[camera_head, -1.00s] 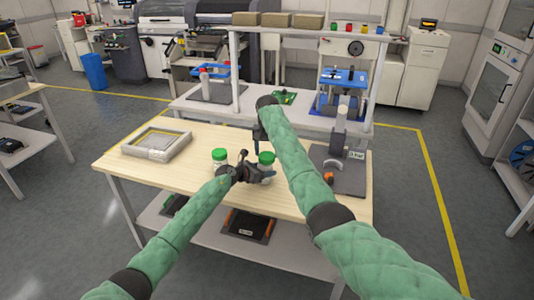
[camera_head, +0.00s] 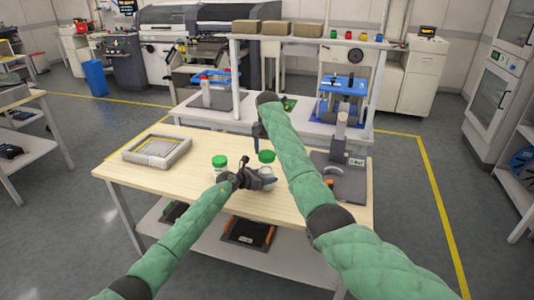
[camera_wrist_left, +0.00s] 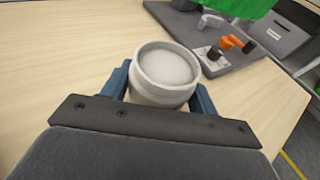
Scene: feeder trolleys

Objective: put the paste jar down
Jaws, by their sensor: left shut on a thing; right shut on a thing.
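The paste jar (camera_wrist_left: 165,75) is whitish, with its open round mouth showing pale grey paste in the left wrist view. My left gripper (camera_wrist_left: 160,92) is shut around its sides. In the head view the jar (camera_head: 266,170) is partly hidden by my left gripper (camera_head: 266,181), low over the front of the wooden table. A green lid (camera_head: 266,156) is above the jar, at my right gripper (camera_head: 258,142), which is shut on it, though its fingers are partly hidden. The lid's bright green edge (camera_wrist_left: 238,6) shows in the left wrist view, apart from the jar mouth.
Another green-lidded jar (camera_head: 219,166) stands just left of my left gripper. A grey framed tray (camera_head: 157,150) lies on the table's left. A dark-based stand (camera_head: 340,178) with an orange part occupies the right. Bare wood (camera_head: 170,180) shows at the front left.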

